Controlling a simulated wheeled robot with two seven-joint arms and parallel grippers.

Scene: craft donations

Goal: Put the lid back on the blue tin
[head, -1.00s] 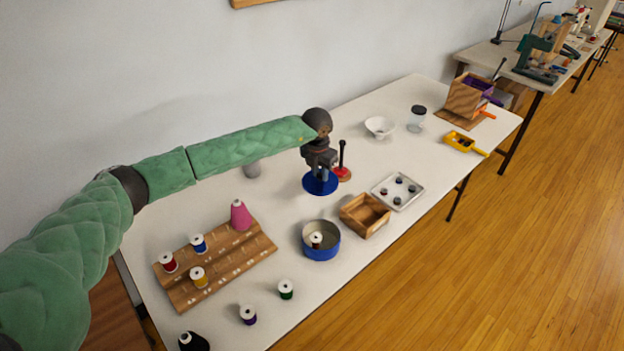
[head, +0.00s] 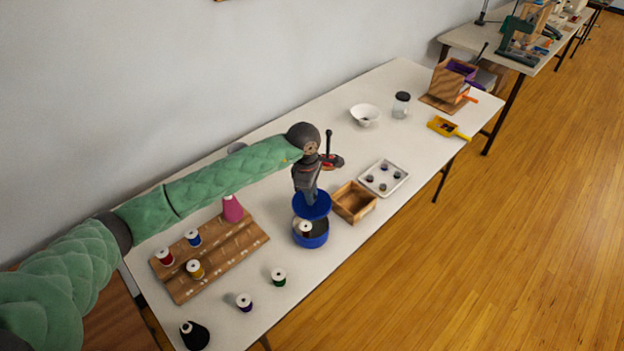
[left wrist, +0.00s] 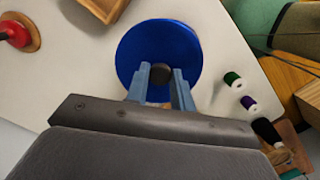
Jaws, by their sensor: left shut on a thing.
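The blue lid (head: 312,207) is a flat round disc with a dark knob (left wrist: 160,74). My left gripper (head: 309,193) is shut on the knob, and its two fingers straddle it in the left wrist view (left wrist: 161,88). The lid is over the back part of the open blue tin (head: 310,240). I cannot tell whether lid and tin touch. A spool with a white top (head: 306,229) shows inside the tin, in front of the lid's edge. In the left wrist view the lid hides the tin. My right gripper is not in view.
A wooden box (head: 354,202) stands right beside the tin, with a white tray (head: 384,178) of small items behind it. A wooden spool rack (head: 210,257) is at left. Green (head: 279,277) and purple (head: 244,302) spools stand in front. A red-based upright tool (head: 331,160) stands behind the gripper.

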